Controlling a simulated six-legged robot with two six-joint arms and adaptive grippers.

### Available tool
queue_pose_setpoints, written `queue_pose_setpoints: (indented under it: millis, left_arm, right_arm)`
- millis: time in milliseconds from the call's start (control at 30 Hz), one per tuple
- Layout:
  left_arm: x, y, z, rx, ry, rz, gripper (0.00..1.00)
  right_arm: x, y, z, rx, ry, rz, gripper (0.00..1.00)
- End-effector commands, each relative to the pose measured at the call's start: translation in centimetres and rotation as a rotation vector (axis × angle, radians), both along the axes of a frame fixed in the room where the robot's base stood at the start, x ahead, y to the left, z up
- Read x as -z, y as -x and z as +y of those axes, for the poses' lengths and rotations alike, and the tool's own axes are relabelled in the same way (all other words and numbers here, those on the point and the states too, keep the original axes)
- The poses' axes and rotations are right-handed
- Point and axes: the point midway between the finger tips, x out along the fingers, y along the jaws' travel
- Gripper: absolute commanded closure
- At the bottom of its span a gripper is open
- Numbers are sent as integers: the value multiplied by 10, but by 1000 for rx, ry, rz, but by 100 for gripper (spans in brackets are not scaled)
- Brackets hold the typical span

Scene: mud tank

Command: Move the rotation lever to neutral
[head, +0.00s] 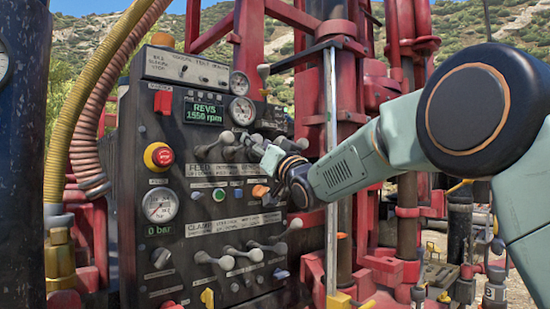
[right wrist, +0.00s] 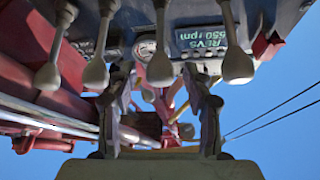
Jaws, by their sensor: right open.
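The grey control panel (head: 215,190) carries an upper row of levers with pale rounded knobs, one of them a lever (head: 226,138) above the FEED label. I cannot read which lever is marked for rotation. My right gripper (head: 272,165) is at the right end of this row, close to the panel face, and hides part of it. In the right wrist view my right gripper (right wrist: 162,105) is open. One lever knob (right wrist: 160,70) shows between its fingers, with no visible grip on it. My left gripper is not in view.
Neighbouring levers (right wrist: 95,74) and (right wrist: 237,66) flank the fingers closely. A display (head: 205,113) reads REVS 1550 rpm. A red stop button (head: 158,157), a gauge (head: 160,205) and lower levers (head: 240,257) share the panel. A red drill mast (head: 345,120) stands at right.

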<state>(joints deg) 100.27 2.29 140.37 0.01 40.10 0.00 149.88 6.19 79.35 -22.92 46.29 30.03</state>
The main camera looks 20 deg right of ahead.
Motion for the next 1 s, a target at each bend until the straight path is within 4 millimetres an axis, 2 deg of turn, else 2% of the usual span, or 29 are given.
queue_pose_setpoints:
  millis: [600,800,1000]
  left_arm:
    - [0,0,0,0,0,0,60]
    - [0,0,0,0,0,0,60]
    - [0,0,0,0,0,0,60]
  right_arm:
    - [35,74,-17,1,-2,1,49]
    - [41,86,-19,0,-1,0,49]
    - [42,87,-19,0,0,0,49]
